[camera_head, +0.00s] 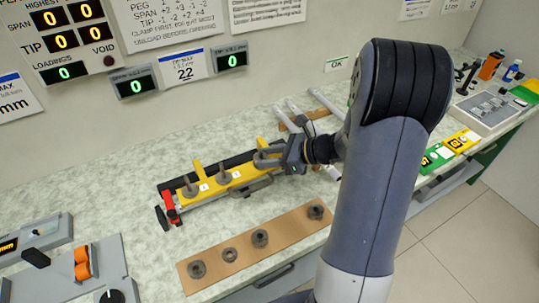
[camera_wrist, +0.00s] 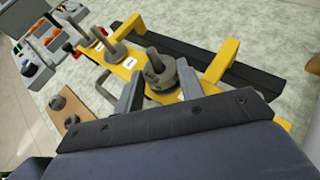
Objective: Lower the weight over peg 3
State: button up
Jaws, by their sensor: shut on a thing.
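A yellow bar (camera_head: 240,178) lies on the bench with upright grey pegs and white labels. Two bare pegs stand toward its left, one (camera_head: 190,189) at the end and one (camera_head: 223,176) beside it. My gripper (camera_head: 264,159) is at the bar's right part. In the wrist view my gripper (camera_wrist: 160,88) is shut on a grey round weight (camera_wrist: 168,82). A grey post, seemingly peg 3 (camera_wrist: 154,62), rises at the weight's middle, so the weight appears to be around it. Whether the weight touches the bar I cannot tell.
A brown strip (camera_head: 283,237) with several grey weights lies in front of the bar. A red clamp (camera_head: 171,208) is at the bar's left end. White rods (camera_head: 325,103) lie behind my gripper. Displays (camera_head: 133,83) hang on the wall.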

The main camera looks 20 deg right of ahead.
jog(key=shift+f, duration=0.25)
jog(key=o, duration=1.1)
jog(key=shift+o, duration=0.2)
jog(key=v, duration=1)
jog(key=shift+s+d+r, duration=0.15)
jog(key=shift+d, duration=0.2)
jog(key=x, duration=1.1)
jog(key=shift+s+a, duration=0.1)
notch_tip(320, 180, up, 2)
jog(key=shift+r+p, duration=0.15)
jog(key=shift+p, duration=0.65)
jog(key=shift+r, duration=0.35)
